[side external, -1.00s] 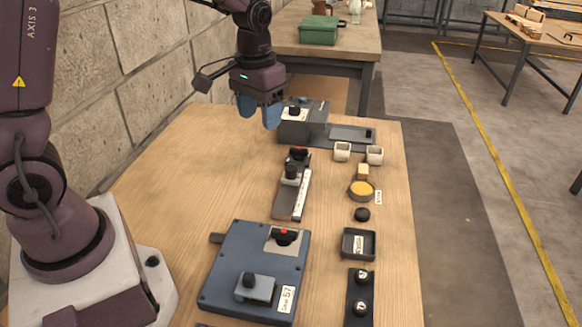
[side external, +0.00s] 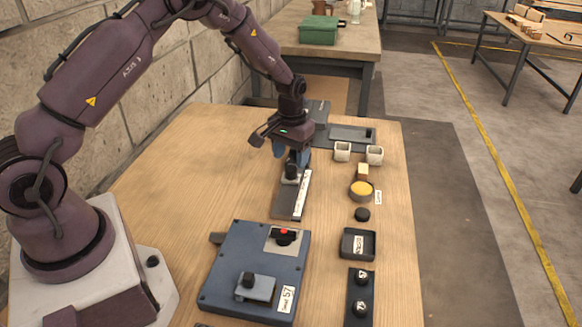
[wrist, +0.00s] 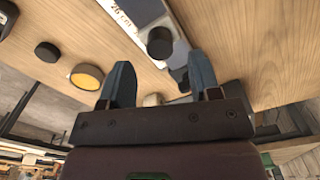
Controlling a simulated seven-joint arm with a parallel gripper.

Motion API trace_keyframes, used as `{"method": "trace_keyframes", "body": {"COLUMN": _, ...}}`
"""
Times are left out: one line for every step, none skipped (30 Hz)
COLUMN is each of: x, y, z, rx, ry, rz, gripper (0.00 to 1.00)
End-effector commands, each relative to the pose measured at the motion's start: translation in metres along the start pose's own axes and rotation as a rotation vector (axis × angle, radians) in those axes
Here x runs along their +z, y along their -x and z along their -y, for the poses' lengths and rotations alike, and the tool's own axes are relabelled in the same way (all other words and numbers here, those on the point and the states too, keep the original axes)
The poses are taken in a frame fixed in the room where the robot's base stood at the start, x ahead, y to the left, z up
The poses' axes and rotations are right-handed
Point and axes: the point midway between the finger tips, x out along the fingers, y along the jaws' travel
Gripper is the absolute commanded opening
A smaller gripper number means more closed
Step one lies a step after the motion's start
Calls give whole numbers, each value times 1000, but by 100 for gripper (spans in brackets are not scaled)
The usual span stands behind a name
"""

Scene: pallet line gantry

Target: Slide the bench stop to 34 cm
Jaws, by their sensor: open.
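The bench stop is a small grey slider (side external: 290,177) on a narrow rail (side external: 287,205) with a white scale strip (side external: 304,195) along its right side. In the wrist view its black knob (wrist: 160,42) shows ahead of the gap between my fingertips, with a white scale strip (wrist: 181,52) beside it.
A blue box with a knob (side external: 255,270) stands nearer on the table. A grey device (side external: 318,112) is behind my gripper. To the right are white cups (side external: 342,151), a yellow-topped round tin (side external: 361,190), a black puck (side external: 362,214) and a dark tray (side external: 346,244). The left tabletop is clear.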

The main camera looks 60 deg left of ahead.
Motion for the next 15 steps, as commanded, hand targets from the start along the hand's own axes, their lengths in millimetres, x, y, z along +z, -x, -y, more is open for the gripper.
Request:
{"method": "trace_keyframes", "body": {"x": 0, "y": -10, "z": 0, "rx": 0, "ry": 0, "rz": 3, "gripper": 57}}
{"method": "trace_keyframes", "body": {"x": 1, "y": -15, "z": 0, "rx": 0, "ry": 0, "rz": 4, "gripper": 57}}
{"method": "trace_keyframes", "body": {"x": 0, "y": -21, "z": 0, "rx": 0, "ry": 0, "rz": 2, "gripper": 57}}
{"method": "trace_keyframes", "body": {"x": 0, "y": -25, "z": 0, "rx": 0, "ry": -1, "rz": 2, "gripper": 57}}
{"method": "trace_keyframes", "body": {"x": 0, "y": -28, "z": 0, "rx": 0, "ry": -1, "rz": 2, "gripper": 57}}
{"method": "trace_keyframes", "body": {"x": 0, "y": -32, "z": 0, "rx": 0, "ry": -1, "rz": 1, "gripper": 57}}
{"method": "trace_keyframes", "body": {"x": 0, "y": -34, "z": 0, "rx": 0, "ry": -1, "rz": 0, "gripper": 57}}
{"method": "trace_keyframes", "body": {"x": 0, "y": -36, "z": 0, "rx": 0, "ry": -1, "rz": 0, "gripper": 57}}
{"method": "trace_keyframes", "body": {"x": 0, "y": -38, "z": 0, "rx": 1, "ry": -1, "rz": -1, "gripper": 57}}
{"method": "trace_keyframes", "body": {"x": 0, "y": -39, "z": 0, "rx": 1, "ry": -1, "rz": -1, "gripper": 57}}
{"method": "trace_keyframes", "body": {"x": 0, "y": -40, "z": 0, "rx": 1, "ry": -1, "rz": -1, "gripper": 57}}
{"method": "trace_keyframes", "body": {"x": 0, "y": -41, "z": 0, "rx": 1, "ry": -1, "rz": -1, "gripper": 57}}
{"method": "trace_keyframes", "body": {"x": 0, "y": -41, "z": 0, "rx": 1, "ry": -1, "rz": -2, "gripper": 57}}
{"method": "trace_keyframes", "body": {"x": 0, "y": -41, "z": 0, "rx": 1, "ry": -1, "rz": -1, "gripper": 57}}
{"method": "trace_keyframes", "body": {"x": 0, "y": -41, "z": 0, "rx": 1, "ry": -1, "rz": -2, "gripper": 57}}
